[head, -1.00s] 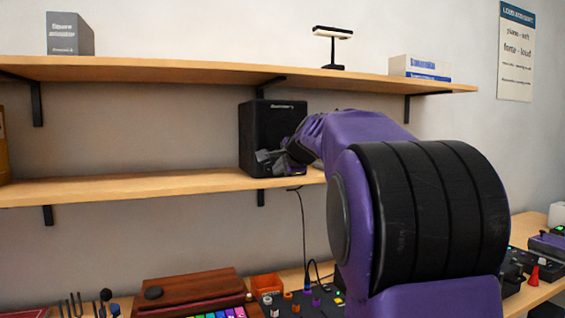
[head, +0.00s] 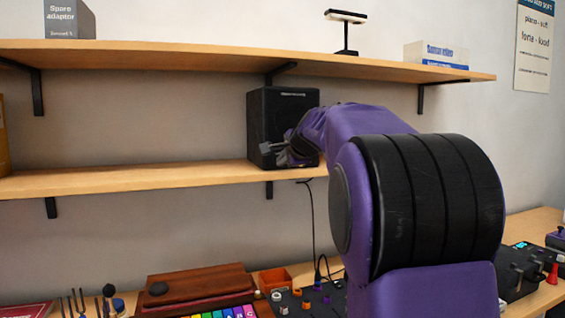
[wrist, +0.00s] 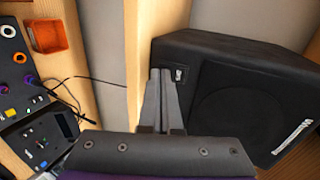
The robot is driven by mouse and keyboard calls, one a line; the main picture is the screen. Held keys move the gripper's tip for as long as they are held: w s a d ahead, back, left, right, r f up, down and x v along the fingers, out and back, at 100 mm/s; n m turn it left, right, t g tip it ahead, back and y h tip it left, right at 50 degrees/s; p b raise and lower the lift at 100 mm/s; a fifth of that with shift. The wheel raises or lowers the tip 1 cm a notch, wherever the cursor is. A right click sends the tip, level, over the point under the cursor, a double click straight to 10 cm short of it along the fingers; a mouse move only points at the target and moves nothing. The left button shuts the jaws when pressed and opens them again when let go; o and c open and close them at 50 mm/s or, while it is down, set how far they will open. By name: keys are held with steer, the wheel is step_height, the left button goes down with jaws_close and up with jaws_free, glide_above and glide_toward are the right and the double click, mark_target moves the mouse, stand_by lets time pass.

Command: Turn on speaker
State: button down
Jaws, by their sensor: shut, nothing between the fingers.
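The speaker (head: 270,115) is a black box standing on the lower shelf in the head view. In the wrist view the speaker (wrist: 225,58) lies on its side in the picture, with its round cone and a pale label on its front. A small dark switch plate with a light mark (wrist: 181,74) sits at a corner of the front. My gripper (head: 265,149) is in front of the speaker's lower part. In the wrist view my gripper (wrist: 162,73) is shut and empty, its tips right beside the switch plate. I cannot tell whether they touch it.
A black cable (head: 312,220) hangs below the lower shelf. An orange bin (head: 275,280) and several instruments crowd the desk below.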

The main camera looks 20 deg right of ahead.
steer(key=shift+w+f+b, duration=0.1)
steer(key=shift+w+b, duration=0.05)
steer(key=shift+b, duration=0.2)
steer(key=shift+r+t+p, duration=0.3)
steer(key=shift+r+p, duration=0.55)
steer(key=shift+r, duration=0.3)
steer(key=shift+f, duration=0.25)
